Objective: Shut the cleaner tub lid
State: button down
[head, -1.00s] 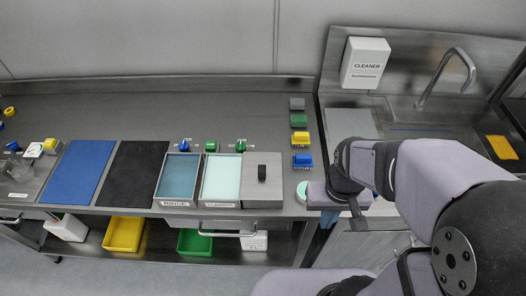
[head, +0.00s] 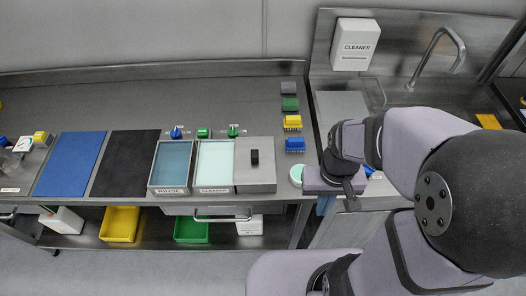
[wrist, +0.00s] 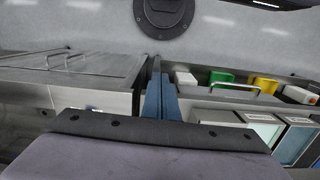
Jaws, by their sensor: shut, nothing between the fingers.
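The cleaner tub (head: 215,163) is an open-topped steel tub with pale teal liquid and a label on its front, set at the counter's front edge. Its liquid is uncovered. A flat steel lid (head: 254,178) with a black knob (head: 254,157) lies directly to the right of the tub. My gripper (head: 321,180) is to the right of the lid, apart from it, near the counter's front right corner. It is shut and empty; its fingertips are hard to make out. In the wrist view the tub (wrist: 264,130) shows at the lower right.
The rinse tub (head: 172,165) stands left of the cleaner tub. Green and blue knobs (head: 233,131) stand behind the tubs. Several coloured brushes (head: 292,123) line the counter's right side. A round pale green-and-white item (head: 296,174) is beside my gripper. A sink (head: 430,115) lies to the right.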

jog(key=w+m+y, duration=0.2)
jog(key=w+m, duration=0.2)
jog(key=w, duration=0.9)
jog(key=w+a+r+m+y, duration=0.2)
jog(key=w+a+r+m, duration=0.3)
jog(key=m, duration=0.8)
notch_tip(320, 180, up, 3)
jog(key=shift+w+f+m+t, duration=0.1)
jog(key=shift+w+m+t, duration=0.2)
jog(key=shift+a, duration=0.15)
jog(key=p, duration=0.3)
send_near(261, 158)
jog(key=d+f, duration=0.1)
jog(key=f, duration=0.1)
jog(key=d+f, duration=0.1)
jog(key=f, duration=0.1)
jog(key=shift+s+d, duration=0.15)
jog(key=shift+d, duration=0.15)
jog(key=a+p, duration=0.1)
jog(key=a, duration=0.2)
jog(key=shift+f, duration=0.15)
jog(key=shift+a+f+p, duration=0.1)
jog(key=shift+a+p, duration=0.2)
jog(key=shift+a, duration=0.25)
